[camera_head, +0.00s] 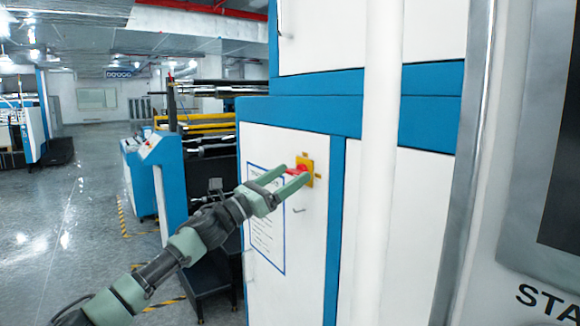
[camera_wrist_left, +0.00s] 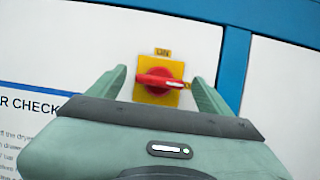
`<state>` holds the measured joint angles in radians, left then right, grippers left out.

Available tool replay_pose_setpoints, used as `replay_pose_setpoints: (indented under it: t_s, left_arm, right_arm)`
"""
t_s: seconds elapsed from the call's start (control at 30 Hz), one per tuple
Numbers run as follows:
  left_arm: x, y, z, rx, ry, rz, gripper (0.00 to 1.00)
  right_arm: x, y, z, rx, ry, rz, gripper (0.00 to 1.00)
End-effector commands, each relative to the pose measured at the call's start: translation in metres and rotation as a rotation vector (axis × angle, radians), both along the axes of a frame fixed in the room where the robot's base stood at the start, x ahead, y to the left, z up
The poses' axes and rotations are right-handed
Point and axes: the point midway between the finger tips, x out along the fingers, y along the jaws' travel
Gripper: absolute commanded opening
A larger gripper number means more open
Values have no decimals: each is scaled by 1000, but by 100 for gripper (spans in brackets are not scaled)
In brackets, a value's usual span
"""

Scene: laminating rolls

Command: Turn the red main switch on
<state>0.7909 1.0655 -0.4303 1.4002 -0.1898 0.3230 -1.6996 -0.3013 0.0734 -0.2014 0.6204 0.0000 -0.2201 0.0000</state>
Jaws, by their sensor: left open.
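The red main switch (camera_head: 302,168) sits on a yellow plate on the white cabinet door. In the left wrist view the red switch (camera_wrist_left: 160,80) shows its handle lying nearly level, on the yellow plate (camera_wrist_left: 147,95) under a small yellow label. My left gripper (camera_head: 287,179) is open, its two green fingers reaching toward the switch. In the left wrist view the fingers stand on either side of the switch, with it between them in the picture. Whether they touch it I cannot tell. My right gripper is not in view.
A blue-framed notice sheet (camera_head: 265,222) hangs on the door beside the switch, and a small door handle (camera_head: 299,211) is below it. A white vertical pole (camera_head: 377,160) and a grey-framed panel stand at right. Open floor (camera_head: 70,220) lies at left.

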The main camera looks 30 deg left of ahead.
Motion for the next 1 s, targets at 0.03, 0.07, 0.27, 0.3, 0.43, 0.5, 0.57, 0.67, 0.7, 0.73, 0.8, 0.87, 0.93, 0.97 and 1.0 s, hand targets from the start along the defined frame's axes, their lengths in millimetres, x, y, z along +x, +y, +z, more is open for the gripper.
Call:
replay_pose_setpoints:
  t_s: [0.03,0.07,0.27,0.3,0.43,0.5,0.57,0.67,0.7,0.73,0.8,0.87,0.93,0.97,1.0]
  left_arm:
    - [3,-1,3,-1,-1,0,80]
    - [4,-2,3,-1,-1,0,80]
    - [6,-3,1,0,1,0,80]
    - [6,-3,1,0,1,0,80]
    - [6,-2,1,0,1,0,58]
    - [5,-2,1,0,1,0,38]
    - [5,-2,1,-1,1,1,22]
    - [5,-2,1,-2,2,0,18]
    - [5,-2,1,-3,2,1,18]
    - [5,-2,1,-5,3,1,18]
    - [5,-2,1,-15,7,1,18]
    - [5,-2,2,-29,12,1,18]
    - [5,-3,2,-52,21,-1,18]
    - [5,-3,2,-65,27,0,18]
    - [5,-3,2,-84,36,0,18]
  right_arm:
    - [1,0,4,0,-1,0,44]
    - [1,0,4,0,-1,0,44]
    - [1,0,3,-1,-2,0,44]
    - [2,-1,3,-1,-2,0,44]
    - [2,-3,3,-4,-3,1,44]
    - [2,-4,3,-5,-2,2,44]
    - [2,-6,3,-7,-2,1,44]
    - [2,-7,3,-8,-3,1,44]
    - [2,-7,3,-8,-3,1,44]
    - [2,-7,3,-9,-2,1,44]
    - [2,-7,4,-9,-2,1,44]
    - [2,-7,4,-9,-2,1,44]
    - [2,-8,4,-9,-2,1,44]
    - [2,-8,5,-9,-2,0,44]
    - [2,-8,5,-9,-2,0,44]
